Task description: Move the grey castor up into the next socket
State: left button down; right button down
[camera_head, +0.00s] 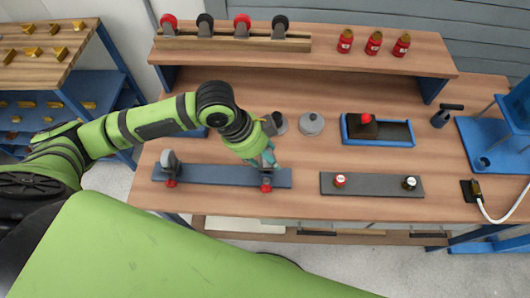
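A grey-wheeled castor (169,158) stands upright at the left end of a long blue-grey board (215,175), with a red piece below it. At the board's right end is a dark bracket-like part above another red piece (266,188), partly hidden by my gripper. My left gripper (270,160) points down just above that right end. Whether its fingers are open, or touch or hold anything, is too small to tell. Red and black castors (242,22) stand in a wooden rack (285,45) on the upper shelf. My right gripper is not in view.
A blue tray (398,134) holds a brown block with a red knob. A dark grey board (375,186) carries two small capped pieces. Red bottles (374,43) stand on the shelf. A white cable lies at right.

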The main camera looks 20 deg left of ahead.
pick_arm(q)
jog(key=shift+p, duration=0.5)
jog(key=shift+f, duration=0.1)
dwell(0.4)
jog(key=shift+f+b, duration=0.4)
jog(key=shift+f, duration=0.5)
jog(key=shift+r+p, duration=0.1)
jog(key=shift+p, duration=0.35)
jog(key=shift+f, duration=0.3)
jog(key=shift+f+b, duration=0.35)
jog(key=shift+f, duration=0.35)
jog(key=shift+p, duration=0.4)
dwell(0.6)
jog(key=shift+f, duration=0.4)
dwell(0.8)
